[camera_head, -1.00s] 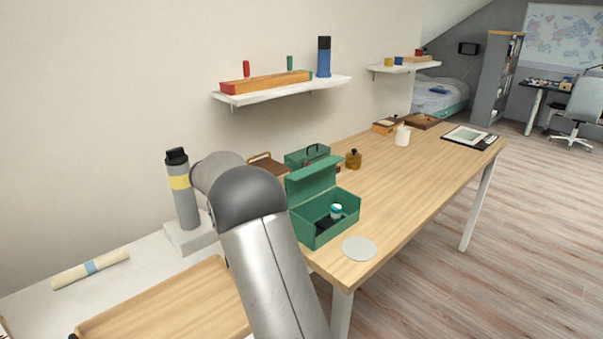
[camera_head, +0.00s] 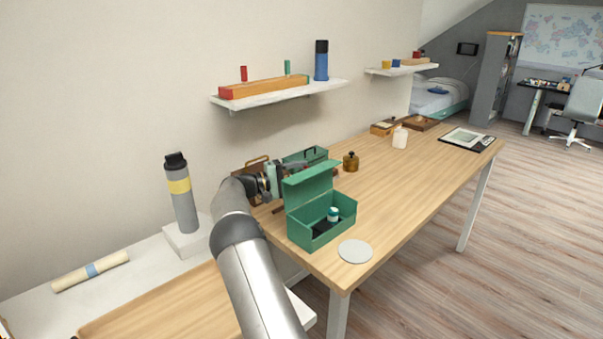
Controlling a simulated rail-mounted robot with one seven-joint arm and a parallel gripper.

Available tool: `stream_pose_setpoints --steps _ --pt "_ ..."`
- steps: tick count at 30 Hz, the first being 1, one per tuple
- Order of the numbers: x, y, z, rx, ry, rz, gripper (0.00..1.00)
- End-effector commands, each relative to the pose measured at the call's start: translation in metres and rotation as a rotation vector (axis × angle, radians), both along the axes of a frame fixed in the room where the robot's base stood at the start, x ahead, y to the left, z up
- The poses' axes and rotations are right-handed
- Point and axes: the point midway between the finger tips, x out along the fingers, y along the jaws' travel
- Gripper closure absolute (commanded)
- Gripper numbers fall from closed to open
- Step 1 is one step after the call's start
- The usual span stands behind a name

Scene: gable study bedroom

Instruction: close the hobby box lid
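The green hobby box (camera_head: 333,223) stands on the near end of the wooden table. Its lid (camera_head: 309,185) is raised at the back, leaning up and open. A small white jar with a teal cap (camera_head: 333,214) and a dark item (camera_head: 322,226) are inside. My gripper (camera_head: 283,177) is behind the raised lid, to its left, at about the height of the lid's top. The lid and arm partly hide it. I cannot tell whether it touches the lid or whether its fingers are apart.
A second green box with a handle (camera_head: 305,156) stands behind. A brown bottle (camera_head: 350,161) and a white bottle (camera_head: 400,138) stand farther along the table (camera_head: 420,175). A grey disc (camera_head: 355,251) lies in front of the hobby box. A wall shelf (camera_head: 280,94) hangs above.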

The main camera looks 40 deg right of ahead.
Motion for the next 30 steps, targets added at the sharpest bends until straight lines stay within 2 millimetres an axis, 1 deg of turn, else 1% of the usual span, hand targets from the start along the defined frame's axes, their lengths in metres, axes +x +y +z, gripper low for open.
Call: stream_pose_setpoints --steps 1,4,12,14,15,17,18,25,30 --pt "-0.0013 -0.0045 0.0006 0.001 0.001 0.0 0.49" --pt "-0.0028 -0.0095 0.0002 0.001 0.0 0.001 0.49" --pt "-0.003 -0.0104 -0.0005 0.001 0.001 0.002 0.49" --pt "-0.003 -0.0103 -0.0004 0.001 0.001 0.002 0.66" --pt "-0.003 -0.0103 -0.0004 0.001 0.001 0.002 0.77" --pt "-0.003 -0.0103 -0.0005 0.001 0.001 0.002 0.93" --pt "-0.0029 -0.0102 -0.0005 0.002 0.0 0.002 1.0" --pt "-0.004 -0.0101 -0.0009 0.003 -0.014 0.002 1.0" --pt "-0.0084 -0.0099 -0.0011 0.008 -0.069 0.002 1.0"
